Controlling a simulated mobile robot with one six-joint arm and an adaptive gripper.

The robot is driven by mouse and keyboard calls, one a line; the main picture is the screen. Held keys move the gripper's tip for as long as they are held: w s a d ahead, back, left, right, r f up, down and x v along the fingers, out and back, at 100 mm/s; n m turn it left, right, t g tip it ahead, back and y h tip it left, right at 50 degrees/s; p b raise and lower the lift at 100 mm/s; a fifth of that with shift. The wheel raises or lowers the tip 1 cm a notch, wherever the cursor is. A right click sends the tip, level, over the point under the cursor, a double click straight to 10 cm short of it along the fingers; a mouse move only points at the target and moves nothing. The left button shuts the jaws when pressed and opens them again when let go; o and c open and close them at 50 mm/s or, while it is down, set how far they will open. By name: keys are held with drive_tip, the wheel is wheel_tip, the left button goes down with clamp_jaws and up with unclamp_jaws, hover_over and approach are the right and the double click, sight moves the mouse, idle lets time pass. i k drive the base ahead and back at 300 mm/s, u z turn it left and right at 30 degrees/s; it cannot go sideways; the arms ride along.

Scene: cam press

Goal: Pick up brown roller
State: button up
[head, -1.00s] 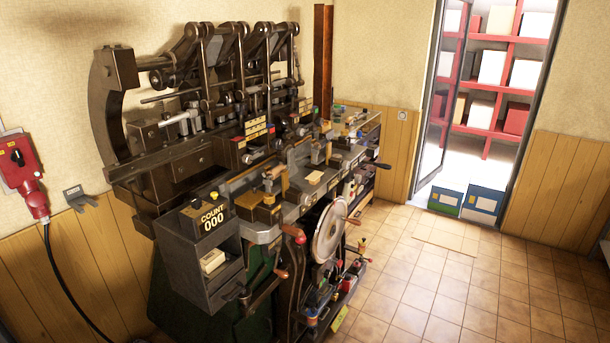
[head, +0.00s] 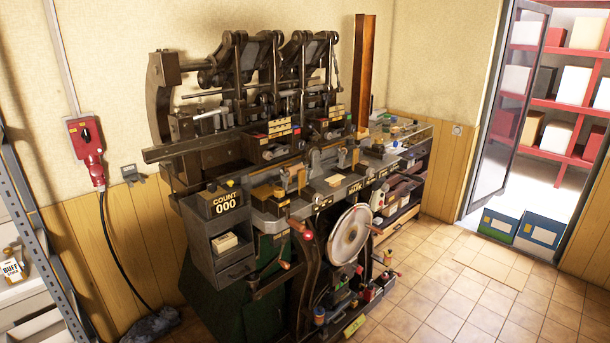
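A large dark cam press (head: 250,150) stands against the wall in the head view. Its workbench (head: 240,206) carries several small parts, some brown or wooden. I cannot tell which of these, if any, is the brown roller. A pale handwheel (head: 350,236) is on the press front, and a counter box (head: 222,203) reading "COUNT 000" is at its left front. My gripper is not in view.
Tiled floor (head: 455,300) is free to the right of the press. A shelf unit (head: 25,235) stands at the left edge. A red switch box (head: 85,140) with a hanging cable is on the wall.

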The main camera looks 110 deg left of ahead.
sight(292, 170)
drive_tip(key=u, duration=0.1)
drive_tip(key=i, duration=0.25)
drive_tip(key=u, duration=3.4)
drive_tip(key=i, duration=0.75)
drive_tip(key=u, duration=0.05)
